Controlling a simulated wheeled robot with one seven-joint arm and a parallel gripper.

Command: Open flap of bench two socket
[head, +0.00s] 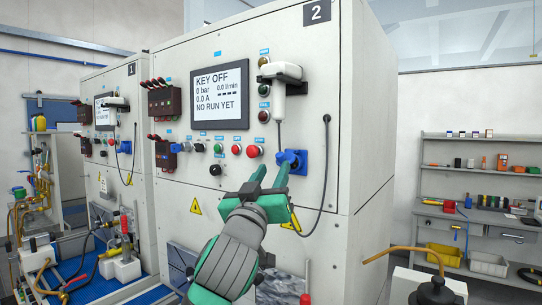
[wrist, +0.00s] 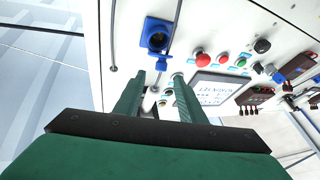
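The blue socket (head: 301,158) is on the front panel of bench two (head: 335,110), right of the red button. In the wrist view the socket (wrist: 158,33) shows a round, dark-centred face in a blue frame. A small blue piece (wrist: 161,65) juts from its edge on the gripper side; it looks like the flap, raised, but I cannot tell how far. My gripper (head: 271,170) is open, with fingers apart and nothing held. In the head view its right fingertip overlaps the socket's lower left. In the wrist view the fingertips (wrist: 158,77) are near the blue piece; contact is unclear.
A red button (head: 253,151) and other controls sit left of the socket. A white handheld device (head: 283,78) hangs above it, and its dark cable (head: 326,165) loops down on the right. Bench one (head: 120,75) stands to the left. A shelf unit (head: 480,155) is at the back right.

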